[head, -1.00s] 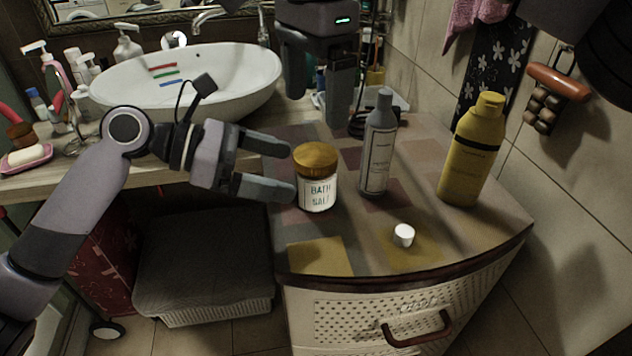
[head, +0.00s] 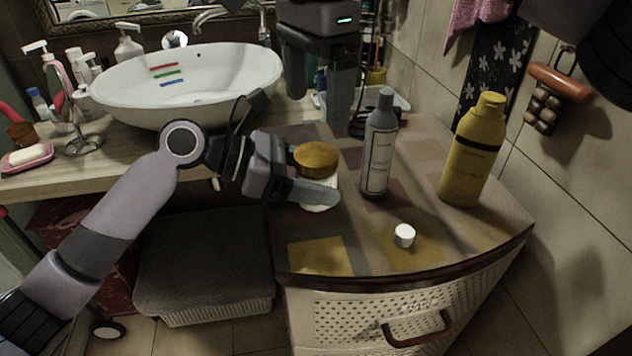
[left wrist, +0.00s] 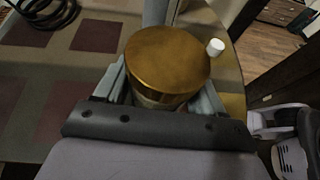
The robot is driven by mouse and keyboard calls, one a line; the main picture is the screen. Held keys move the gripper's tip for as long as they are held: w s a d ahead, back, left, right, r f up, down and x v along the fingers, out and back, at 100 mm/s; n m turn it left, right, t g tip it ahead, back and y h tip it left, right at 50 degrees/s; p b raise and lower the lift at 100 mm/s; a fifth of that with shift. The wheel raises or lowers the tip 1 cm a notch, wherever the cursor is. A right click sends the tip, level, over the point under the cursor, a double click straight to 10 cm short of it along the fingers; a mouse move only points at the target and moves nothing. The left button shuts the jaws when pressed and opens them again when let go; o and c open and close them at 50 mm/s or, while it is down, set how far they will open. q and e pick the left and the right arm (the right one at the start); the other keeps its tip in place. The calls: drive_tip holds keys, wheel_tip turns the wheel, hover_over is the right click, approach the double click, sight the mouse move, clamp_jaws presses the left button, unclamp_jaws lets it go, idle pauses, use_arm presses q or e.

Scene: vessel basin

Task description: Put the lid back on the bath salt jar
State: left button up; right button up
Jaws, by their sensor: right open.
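The bath salt jar (head: 322,208) stands upright near the middle of the counter; its gold lid (head: 317,157) sits on its top. The lid also shows from above in the left wrist view (left wrist: 167,60). My left gripper (head: 316,188) is around the jar's body below the lid, one finger on each side; I cannot tell whether the fingers press on the glass. The finger and palm hide most of the label. My right gripper (head: 318,106) is open and empty, pointing down behind the jar, apart from it.
A grey bottle (head: 378,150) stands just right of the jar, and a yellow bottle (head: 473,155) farther right. A small white cap (head: 404,235) lies near the counter's front. A white basin (head: 190,85) is at the back left. The counter's front left is clear.

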sight(316, 153)
use_arm(q)
clamp_jaws()
use_arm(e)
drive_tip(key=shift+m, duration=2.3)
drive_tip(key=shift+f, duration=4)
drive_tip(key=c, duration=1.1)
drive_tip(key=shift+m, duration=1.6)
drive_tip(key=o, duration=1.2)
